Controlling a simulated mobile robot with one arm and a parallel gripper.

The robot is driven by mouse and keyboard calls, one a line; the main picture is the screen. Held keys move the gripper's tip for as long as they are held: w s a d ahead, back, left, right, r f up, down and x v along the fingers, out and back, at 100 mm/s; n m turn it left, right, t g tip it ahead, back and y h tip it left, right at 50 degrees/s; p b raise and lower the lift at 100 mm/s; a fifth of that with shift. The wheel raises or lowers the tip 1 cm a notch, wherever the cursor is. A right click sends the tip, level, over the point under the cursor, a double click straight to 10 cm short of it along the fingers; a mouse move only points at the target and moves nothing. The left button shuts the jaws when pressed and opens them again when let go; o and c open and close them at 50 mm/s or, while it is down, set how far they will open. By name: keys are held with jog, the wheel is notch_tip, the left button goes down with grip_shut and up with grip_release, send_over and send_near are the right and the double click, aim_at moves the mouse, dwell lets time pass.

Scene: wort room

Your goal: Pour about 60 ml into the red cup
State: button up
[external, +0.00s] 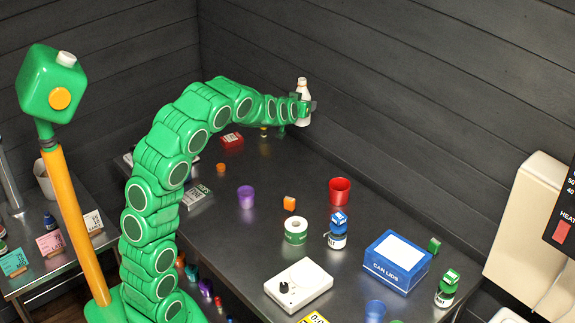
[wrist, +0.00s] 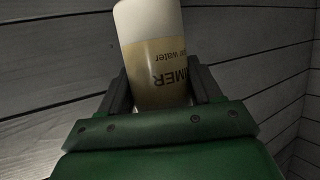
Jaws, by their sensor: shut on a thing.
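My gripper (external: 304,106) is shut on a white bottle (external: 302,86) and holds it well above the table, near the back wall. In the wrist view the bottle (wrist: 154,55) sits between both fingers. It has a tan label band with dark print that appears upside down, partly reading "water". The red cup (external: 340,191) stands open and upright on the table, below and to the right of my gripper. I cannot see any liquid in it.
A blue can-lids box (external: 397,262) and a white device (external: 299,285) are nearer the front. Dark plank walls bound the table behind.

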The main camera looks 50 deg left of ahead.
jog(key=shift+w+d+r+m+t+h, duration=0.1)
jog(key=shift+w+d+m+t+h, duration=0.15)
jog(key=shift+w, duration=0.35)
jog(key=shift+w+d+r+m+t+h, duration=0.15)
jog(key=shift+w+m+h, duration=0.2)
jog(key=shift+w, duration=0.25)
jog(key=shift+w+d+f+m+h, duration=2.4)
jog(key=shift+d+f+m+h, duration=0.65)
jog(key=shift+f+m+h, duration=0.7)
jog(key=s+d+f+m+h, duration=0.1)
jog(key=f, duration=0.2)
jog(key=s+d+f+m+g+h, duration=0.1)
jog(key=f+h, duration=0.1)
jog(key=f, duration=0.1)
jog(key=s+d+f+m+g+h, duration=0.1)
jog(key=f+m+h, duration=0.1)
jog(key=f, duration=0.1)
jog(key=shift+s+d+f+h, duration=0.15)
jog(key=shift+d+f+h, duration=0.1)
jog(key=shift+d+f, duration=0.15)
jog(key=shift+s+f+m+h, duration=0.3)
jog(key=shift+s+f+m, duration=0.1)
jog(key=shift+f, duration=0.25)
jog(key=shift+r, duration=0.1)
